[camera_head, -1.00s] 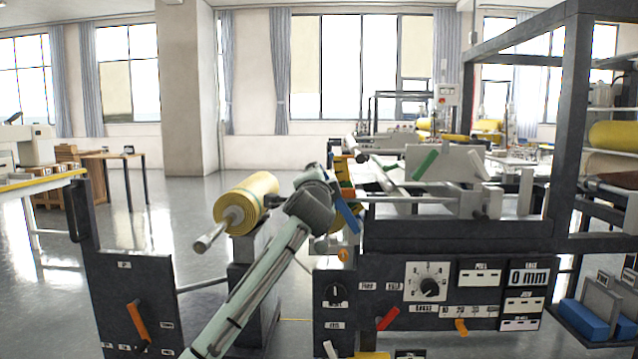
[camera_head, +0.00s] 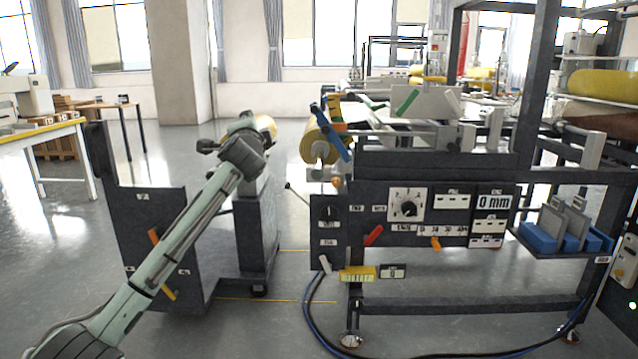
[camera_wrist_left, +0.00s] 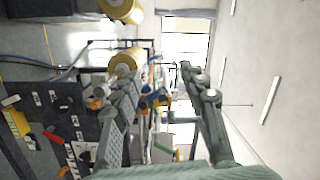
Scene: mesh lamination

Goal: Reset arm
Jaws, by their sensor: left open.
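My left arm comes in from the lower left in the head view, and its wrist end is in front of a yellow roll (camera_head: 264,124) on a dark stand. My left gripper (camera_wrist_left: 160,74) is open in the left wrist view, its two fingers apart with nothing held between them. In the head view the fingers are mostly hidden behind the wrist. The fingers point toward the machine, and a yellow roll (camera_wrist_left: 124,62) shows beyond the left finger. My right gripper is not in view.
The machine's control panel (camera_head: 420,214) has several coloured levers and a dial. A second yellow roll (camera_head: 316,142) is mounted at its left end. A dark panel (camera_head: 146,225) with an orange lever stands at left. Blue bins (camera_head: 548,235) are at right. Cables lie on the floor.

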